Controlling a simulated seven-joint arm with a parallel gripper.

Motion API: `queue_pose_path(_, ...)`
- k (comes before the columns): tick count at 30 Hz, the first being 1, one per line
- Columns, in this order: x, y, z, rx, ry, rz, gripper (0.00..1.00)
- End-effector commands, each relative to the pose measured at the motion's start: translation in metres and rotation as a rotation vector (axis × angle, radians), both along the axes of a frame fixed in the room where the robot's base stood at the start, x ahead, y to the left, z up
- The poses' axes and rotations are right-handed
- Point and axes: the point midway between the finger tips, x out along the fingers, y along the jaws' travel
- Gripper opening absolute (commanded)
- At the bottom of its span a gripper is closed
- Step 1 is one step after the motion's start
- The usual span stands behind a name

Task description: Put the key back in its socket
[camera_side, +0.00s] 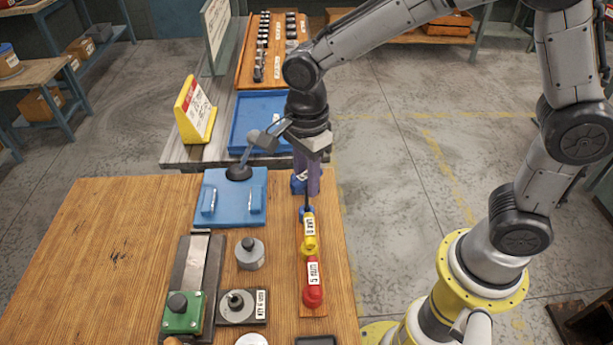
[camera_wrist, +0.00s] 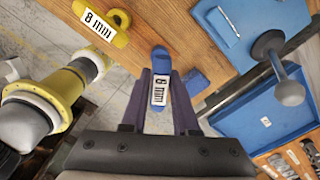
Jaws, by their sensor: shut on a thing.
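The gripper is shut on the key. A small blue piece, apparently the socket (camera_side: 306,213), is just below a thin dark shaft; a blue block also shows in the wrist view (camera_wrist: 195,82). I cannot tell whether the shaft is inside it.
A yellow labelled key (camera_side: 309,242) and a red 5 mm key (camera_side: 313,292) stand nearer in the same row. A blue plate (camera_side: 232,215) with a ball-topped lever (camera_side: 247,152) is to the left. A blue tray (camera_side: 255,115) lies behind. The table's left side is clear.

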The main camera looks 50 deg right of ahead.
Motion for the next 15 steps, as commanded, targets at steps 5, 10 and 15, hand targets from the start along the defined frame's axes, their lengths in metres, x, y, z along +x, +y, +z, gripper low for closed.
queue_pose_path(5,-0.0002,-0.0001,-0.0036,-0.001,0.001,0.0,0.0)
queue_pose_path(10,-0.0002,-0.0001,-0.0069,0.0,0.001,0.0,0.0)
queue_pose_path(15,-0.0003,-0.0001,-0.0098,-0.001,0.001,0.0,0.0)
